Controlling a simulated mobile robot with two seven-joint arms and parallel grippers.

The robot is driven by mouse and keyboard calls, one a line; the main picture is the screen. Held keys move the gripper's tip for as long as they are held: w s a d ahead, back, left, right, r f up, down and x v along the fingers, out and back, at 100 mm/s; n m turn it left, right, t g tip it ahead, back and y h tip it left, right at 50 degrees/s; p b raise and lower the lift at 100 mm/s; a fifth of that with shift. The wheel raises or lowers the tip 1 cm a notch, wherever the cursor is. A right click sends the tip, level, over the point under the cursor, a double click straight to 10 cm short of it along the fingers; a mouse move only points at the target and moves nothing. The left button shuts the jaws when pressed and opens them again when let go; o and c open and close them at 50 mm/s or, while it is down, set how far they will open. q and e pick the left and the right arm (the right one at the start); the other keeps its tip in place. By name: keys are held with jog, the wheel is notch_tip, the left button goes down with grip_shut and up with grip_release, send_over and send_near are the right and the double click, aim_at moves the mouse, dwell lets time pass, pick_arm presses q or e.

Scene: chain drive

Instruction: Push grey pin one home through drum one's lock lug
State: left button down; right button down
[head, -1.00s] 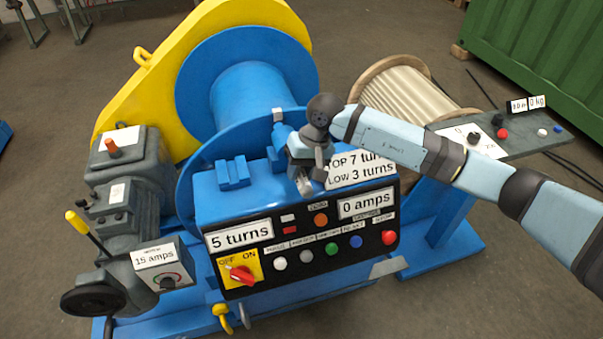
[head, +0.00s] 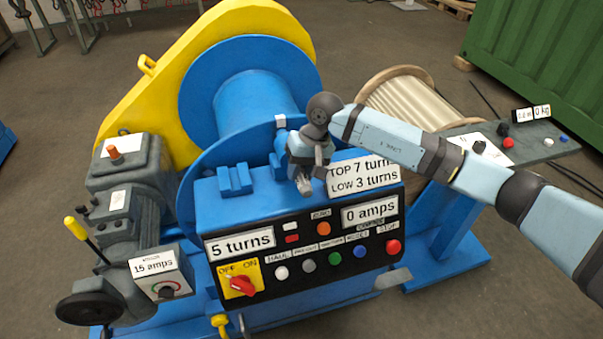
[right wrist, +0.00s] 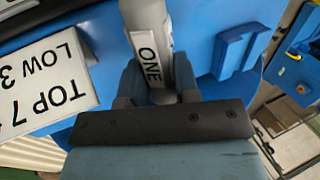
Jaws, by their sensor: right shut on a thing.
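My right gripper (head: 306,172) is above the back edge of the control box, in front of the blue drum (head: 250,88). In the right wrist view its two fingers (right wrist: 158,84) are shut around a grey round pin (right wrist: 148,25) with a white label reading ONE. The pin runs away from the gripper along the blue metalwork. A blue upright part with a pale tip (head: 280,121) stands beside the gripper at the drum flange. It may be the lock lug, but I cannot tell. How deep the pin sits is hidden. My left gripper is not in view.
The control box (head: 211,204) has buttons, a red switch (head: 240,286) and signs reading TOP 7 turns, LOW 3 turns. A blue slotted block (head: 235,180) sits left of the gripper. A grey motor (head: 128,165) is at left, a cable reel (head: 402,92) behind right.

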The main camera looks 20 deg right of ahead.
jog(key=shift+w+b, duration=0.55)
jog(key=shift+w, duration=0.15)
jog(key=c, duration=0.8)
grip_release()
jog(key=v, duration=1.4)
jog(key=shift+s+a, duration=0.1)
jog(key=shift+a, duration=0.05)
